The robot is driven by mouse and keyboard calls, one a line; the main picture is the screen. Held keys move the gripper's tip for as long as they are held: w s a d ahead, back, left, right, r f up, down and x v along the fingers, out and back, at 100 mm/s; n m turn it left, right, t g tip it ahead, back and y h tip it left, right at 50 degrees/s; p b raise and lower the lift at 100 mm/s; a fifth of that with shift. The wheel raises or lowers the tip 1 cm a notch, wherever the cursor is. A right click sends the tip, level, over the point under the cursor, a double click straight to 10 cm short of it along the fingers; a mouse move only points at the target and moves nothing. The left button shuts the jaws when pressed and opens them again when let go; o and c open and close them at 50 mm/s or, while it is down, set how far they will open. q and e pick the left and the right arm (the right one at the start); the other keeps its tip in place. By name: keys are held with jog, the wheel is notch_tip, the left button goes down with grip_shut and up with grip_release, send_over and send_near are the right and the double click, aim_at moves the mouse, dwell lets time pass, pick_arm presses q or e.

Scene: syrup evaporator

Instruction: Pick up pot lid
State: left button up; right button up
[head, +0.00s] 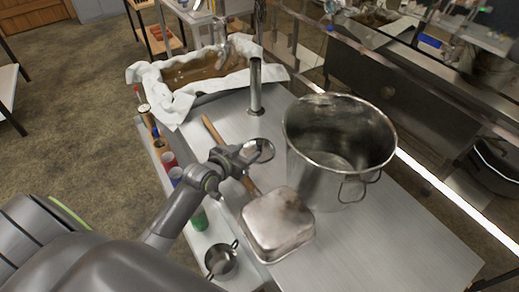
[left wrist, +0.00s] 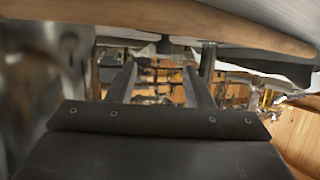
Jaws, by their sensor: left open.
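A small round shiny metal disc (head: 258,150), which looks like the pot lid, lies by the wooden-handled tool on the steel table. My left gripper (head: 243,156) is at the disc's near left edge with its jaws open. I cannot tell whether it touches the disc. In the left wrist view, the two fingers (left wrist: 160,84) point forward, apart, with nothing clearly held between them. A blurred wooden bar and a grey surface run across the top of that view, close above the fingers. My right gripper is in neither view.
A large open steel pot (head: 312,172) stands right of the gripper. An upturned rectangular pan (head: 277,222) lies nearer. A wooden handle (head: 213,130) and an upright metal pipe (head: 255,85) are beyond. A cloth-lined basin (head: 150,84) is at the back. A side shelf (head: 200,244) holds bottles and a small pot.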

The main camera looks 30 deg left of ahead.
aim_at(257, 144)
pick_arm(q)
jog(key=shift+a+x, duration=0.15)
jog(key=shift+x, duration=1.45)
jog(key=shift+a+x, duration=0.15)
jog(key=shift+x, duration=1.4)
jog(key=shift+w+r, duration=0.1)
grip_shut()
